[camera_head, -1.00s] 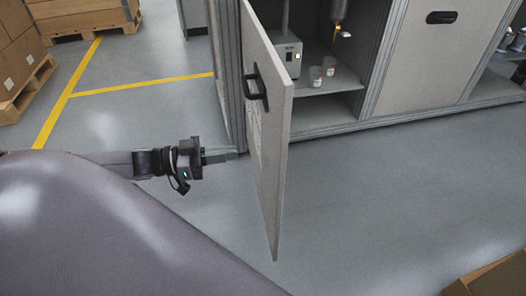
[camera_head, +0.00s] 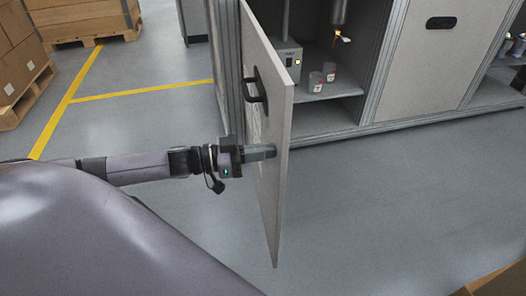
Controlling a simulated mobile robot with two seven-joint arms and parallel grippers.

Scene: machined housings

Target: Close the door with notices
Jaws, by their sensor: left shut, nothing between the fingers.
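The grey cabinet door (camera_head: 274,200) stands open, swung out towards me, with its outer face to the left. It has a black handle (camera_head: 256,88) on that face. Any notices on it are too small or too hidden to make out. My left gripper (camera_head: 268,152) is shut and empty. Its fingertips are at the door's outer face, below the handle, in front of it in the picture; I cannot tell whether they touch. My right gripper is not in view.
The open cabinet compartment holds a grey device (camera_head: 290,62) and two small cups (camera_head: 316,82). A closed panel (camera_head: 425,50) is to the right. Boxes on pallets (camera_head: 85,20) stand at the back left. A cardboard box (camera_head: 498,282) is at the bottom right. The floor between is clear.

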